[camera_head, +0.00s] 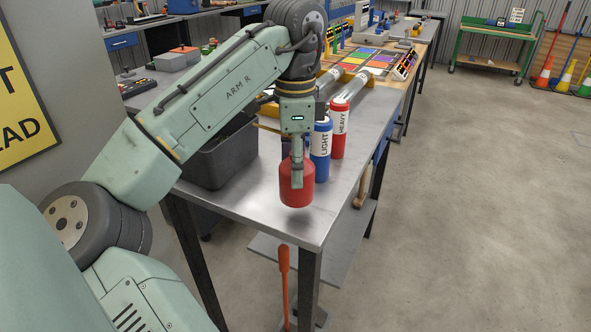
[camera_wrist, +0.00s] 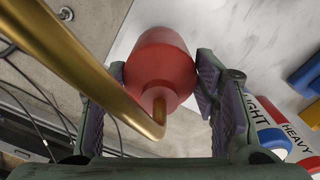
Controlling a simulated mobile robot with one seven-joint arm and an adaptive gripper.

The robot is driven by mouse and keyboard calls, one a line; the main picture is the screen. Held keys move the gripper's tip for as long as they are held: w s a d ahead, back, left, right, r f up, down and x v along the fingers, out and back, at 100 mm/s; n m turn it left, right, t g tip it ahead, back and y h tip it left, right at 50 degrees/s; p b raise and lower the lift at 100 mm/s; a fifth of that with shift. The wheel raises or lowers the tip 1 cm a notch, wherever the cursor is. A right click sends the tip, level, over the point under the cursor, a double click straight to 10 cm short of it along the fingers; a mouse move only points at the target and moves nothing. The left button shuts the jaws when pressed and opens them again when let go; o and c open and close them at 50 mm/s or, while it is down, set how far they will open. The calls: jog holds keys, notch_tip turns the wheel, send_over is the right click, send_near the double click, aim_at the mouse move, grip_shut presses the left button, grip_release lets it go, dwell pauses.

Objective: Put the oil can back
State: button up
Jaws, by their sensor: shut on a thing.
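The oil can (camera_head: 297,191) is red with a long bent brass spout. It is upright, or nearly so, over the near end of the metal bench (camera_head: 245,196). I cannot tell whether its base touches the bench top or hangs just above it. My gripper (camera_head: 296,172) comes down on it from above and is shut on its red body. In the wrist view the can (camera_wrist: 160,52) sits between both finger pads of my gripper (camera_wrist: 162,88). The spout (camera_wrist: 78,58) crosses the left of that view, close to the camera.
A blue LIGHT bottle (camera_head: 321,147) and a red HEAVY bottle (camera_head: 339,130) stand just behind the can. A dark grey bin (camera_head: 222,160) is to its left. The bench's front edge is close. Clear tubes (camera_head: 352,88) and a colour chart (camera_head: 366,60) lie farther back.

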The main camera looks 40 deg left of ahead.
jog(key=shift+w+a, duration=0.35)
jog(key=shift+w, duration=0.15)
jog(key=shift+f+p, duration=0.4)
jog(key=shift+f, duration=1.35)
jog(key=o, duration=1.6)
jog(key=shift+f, duration=0.1)
jog(key=shift+c, duration=0.2)
